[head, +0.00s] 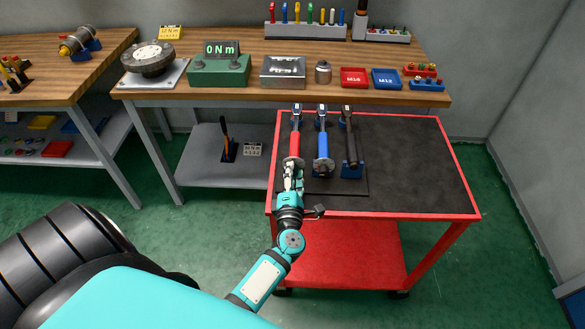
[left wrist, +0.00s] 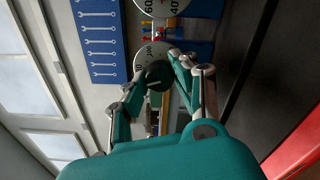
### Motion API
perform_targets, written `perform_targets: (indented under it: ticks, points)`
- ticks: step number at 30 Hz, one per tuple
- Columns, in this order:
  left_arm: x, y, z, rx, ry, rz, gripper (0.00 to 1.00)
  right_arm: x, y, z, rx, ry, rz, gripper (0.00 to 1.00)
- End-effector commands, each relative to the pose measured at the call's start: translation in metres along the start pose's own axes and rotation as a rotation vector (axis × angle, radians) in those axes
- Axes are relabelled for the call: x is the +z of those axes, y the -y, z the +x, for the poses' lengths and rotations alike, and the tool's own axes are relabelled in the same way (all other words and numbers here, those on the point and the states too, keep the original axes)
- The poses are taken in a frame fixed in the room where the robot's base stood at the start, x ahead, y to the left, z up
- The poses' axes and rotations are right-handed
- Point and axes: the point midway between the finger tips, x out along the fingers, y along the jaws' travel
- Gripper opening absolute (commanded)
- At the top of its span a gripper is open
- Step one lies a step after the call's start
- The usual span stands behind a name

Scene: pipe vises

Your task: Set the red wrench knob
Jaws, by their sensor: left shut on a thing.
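The red wrench (head: 295,145) lies on the black top of a red cart, its handle end toward me. My left gripper (head: 292,180) is at this near end. In the left wrist view, the fingers of my left gripper (left wrist: 158,78) are closed around a dark round knob (left wrist: 157,75). A pale dial (left wrist: 150,54) with numbers shows just behind the knob. The exact setting cannot be read. My right gripper is in neither view.
A blue wrench (head: 322,148) and a black wrench (head: 350,142) lie close to the right of the red one. The right part of the cart top (head: 420,165) is clear. Behind stands a workbench with a green display box (head: 220,70) reading 0 Nm.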

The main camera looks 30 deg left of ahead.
Motion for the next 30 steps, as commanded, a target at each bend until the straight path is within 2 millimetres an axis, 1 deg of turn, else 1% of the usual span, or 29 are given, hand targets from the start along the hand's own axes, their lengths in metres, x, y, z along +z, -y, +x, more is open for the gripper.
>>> perform_targets:
  ticks: [1, 15, 24, 30]
  points:
    - [0.001, -0.003, 0.0, -0.002, -0.001, 0.043, 0.0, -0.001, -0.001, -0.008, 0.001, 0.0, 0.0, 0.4]
    - [0.001, -0.003, 0.0, -0.002, 0.0, 0.483, 0.0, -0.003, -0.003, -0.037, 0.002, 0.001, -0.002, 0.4]
    - [0.001, -0.002, 0.0, -0.001, 0.0, 0.704, 0.0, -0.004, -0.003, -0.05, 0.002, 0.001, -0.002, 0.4]
    - [0.001, -0.001, 0.0, -0.001, 0.001, 0.795, 0.0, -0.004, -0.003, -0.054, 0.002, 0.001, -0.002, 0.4]
